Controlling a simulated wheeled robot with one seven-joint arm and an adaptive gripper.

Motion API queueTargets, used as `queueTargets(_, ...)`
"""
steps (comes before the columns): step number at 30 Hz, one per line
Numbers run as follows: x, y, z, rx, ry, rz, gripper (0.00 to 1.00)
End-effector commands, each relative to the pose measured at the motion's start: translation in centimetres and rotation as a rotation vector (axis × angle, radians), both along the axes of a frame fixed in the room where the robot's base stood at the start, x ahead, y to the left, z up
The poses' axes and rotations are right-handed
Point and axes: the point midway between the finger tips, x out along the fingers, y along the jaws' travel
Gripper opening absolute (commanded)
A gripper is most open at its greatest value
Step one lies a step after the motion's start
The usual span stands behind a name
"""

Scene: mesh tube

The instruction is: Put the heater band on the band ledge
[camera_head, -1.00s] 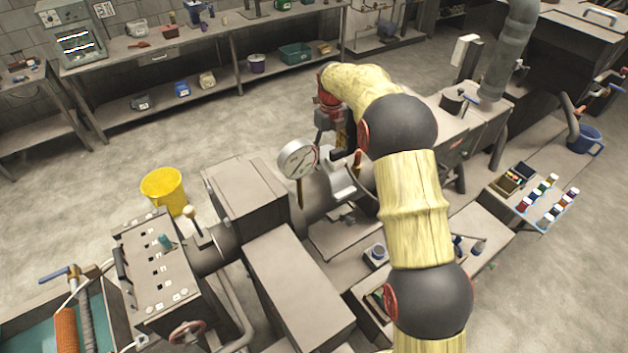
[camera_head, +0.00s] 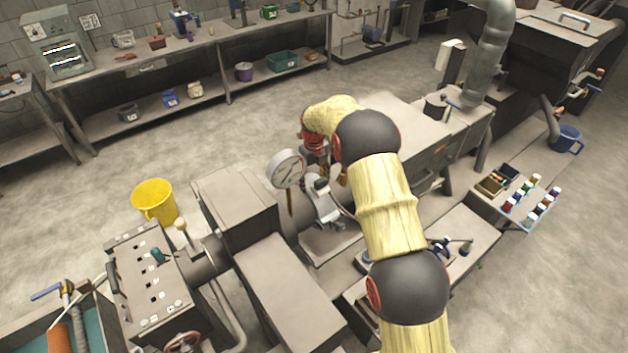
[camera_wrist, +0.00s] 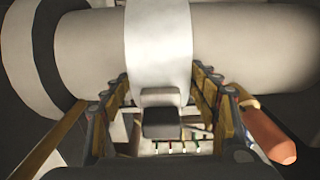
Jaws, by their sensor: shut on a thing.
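The heater band (camera_wrist: 158,42) is a pale, wide metal ring with a dark-faced block (camera_wrist: 161,118) on its near side. In the wrist view it shows in front of a pale barrel (camera_wrist: 245,45); whether it is seated around it or just in front I cannot tell. My gripper (camera_wrist: 160,95) has a finger on each side of the block and is shut on the band. In the head view a pale band-like part (camera_head: 325,205) shows on the machine below my wrist; my fingertips there are mostly hidden by the arm. I cannot pick out the band ledge for sure.
A round dial gauge (camera_head: 286,169) stands close left of my wrist. A grey box housing (camera_head: 237,207) is left of the barrel. A tray of small bottles (camera_head: 532,203) is at the right. A yellow bucket (camera_head: 155,201) stands on the floor, which is otherwise open behind the machine.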

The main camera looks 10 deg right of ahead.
Motion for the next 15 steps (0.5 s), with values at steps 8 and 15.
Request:
queueTargets(8, 0.17, -0.03, 0.13, 0.0, -0.005, 0.0, 0.04)
queueTargets(15, 0.04, -0.02, -0.14, 0.0, -0.001, 0.0, 0.7)
